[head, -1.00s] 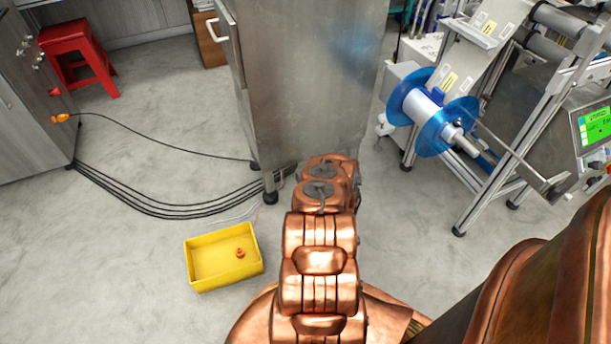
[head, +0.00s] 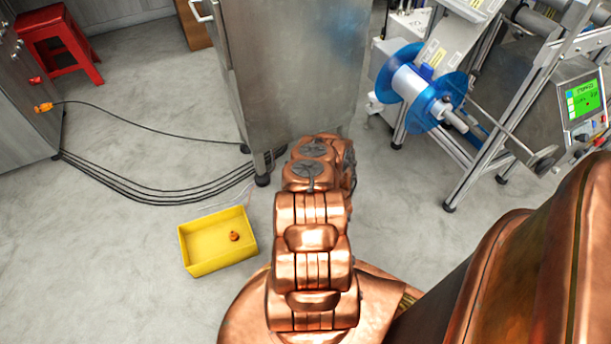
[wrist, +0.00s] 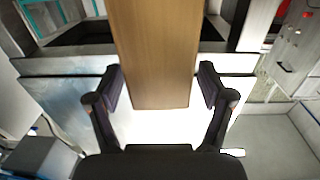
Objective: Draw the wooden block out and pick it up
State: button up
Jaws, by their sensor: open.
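The wooden block (wrist: 158,55) shows in the wrist view as a long, light-brown piece reaching from the top edge down to the middle. Its near end lies between the two fingers of my gripper (wrist: 161,88). The gripper is open, with a narrow gap visible between each finger and the block's sides. The far end of the block is cut off by the top of the picture. In the head view the block and the gripper are not seen; only my copper arm shows there.
A steel cabinet (head: 295,75) stands just beyond my arm. A yellow bin (head: 200,262) with a small orange item (head: 235,236) is on the floor at left, near black cables. A machine with a blue reel (head: 411,88) stands at right. A red stool (head: 58,40) is at the far left.

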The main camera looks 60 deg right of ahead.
jog(key=v, duration=0.9)
jog(key=shift+s+a, duration=0.2)
jog(key=shift+r, duration=0.1)
dwell(0.4)
